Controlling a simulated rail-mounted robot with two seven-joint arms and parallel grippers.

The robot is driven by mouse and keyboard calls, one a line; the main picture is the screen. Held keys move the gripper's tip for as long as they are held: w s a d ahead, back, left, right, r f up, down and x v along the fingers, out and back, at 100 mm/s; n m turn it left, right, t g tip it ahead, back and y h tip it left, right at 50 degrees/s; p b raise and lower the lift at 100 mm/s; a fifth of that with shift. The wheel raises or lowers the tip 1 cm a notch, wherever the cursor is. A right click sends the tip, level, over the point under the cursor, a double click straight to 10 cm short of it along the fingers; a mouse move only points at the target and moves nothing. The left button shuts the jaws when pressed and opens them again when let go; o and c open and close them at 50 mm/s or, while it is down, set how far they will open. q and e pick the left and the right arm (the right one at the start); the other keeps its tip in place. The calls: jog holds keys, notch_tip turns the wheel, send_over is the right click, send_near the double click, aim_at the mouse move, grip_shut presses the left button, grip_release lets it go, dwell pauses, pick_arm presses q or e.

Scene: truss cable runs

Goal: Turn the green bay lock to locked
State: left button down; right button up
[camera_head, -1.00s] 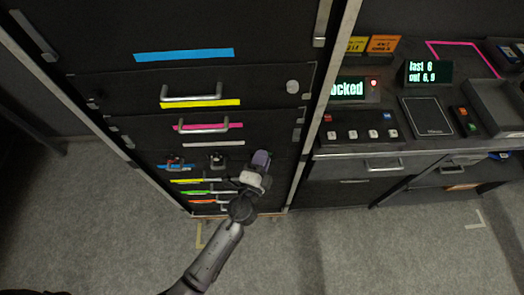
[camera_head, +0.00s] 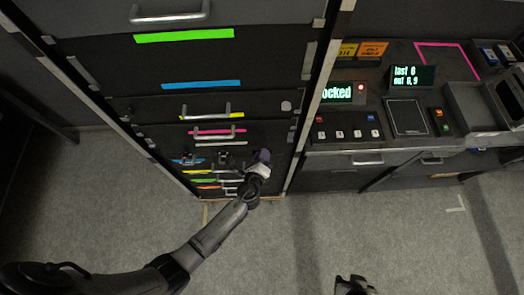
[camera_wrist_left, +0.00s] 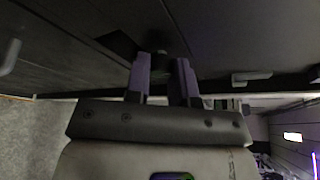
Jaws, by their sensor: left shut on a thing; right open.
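My left gripper (camera_head: 262,157), with purple fingers, is at the lower right of the dark cabinet front. In the left wrist view (camera_wrist_left: 162,80) its fingers are closed on a small dark knob (camera_wrist_left: 173,45) at the cabinet face. The gripper hides this knob in the head view, and its turned position cannot be read. A wide green strip (camera_head: 183,35) marks an upper drawer; a small green strip (camera_head: 203,181) is low on the cabinet. A screen (camera_head: 340,93) shows "ocked", its start cut off by the cabinet edge. My right gripper (camera_head: 352,285) is open, at the bottom edge, partly out of frame.
Two small fittings, one with red and blue (camera_head: 188,158) and one black (camera_head: 223,158), sit left of my left gripper. Drawer handles (camera_head: 212,135) stick out above. A console (camera_head: 345,130) with buttons stands to the right. The grey floor (camera_head: 330,225) in front is clear.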

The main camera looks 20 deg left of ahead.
pick_arm(q)
jog(key=shift+m+g+y+p, duration=0.3)
jog(key=shift+m+p, duration=0.3)
jog(key=shift+p, duration=0.25)
jog(key=shift+f, duration=0.1)
jog(key=c, duration=1)
grip_release()
jog(key=v, duration=1.3)
jog(key=shift+s+p, duration=0.35)
jog(key=shift+s, duration=0.05)
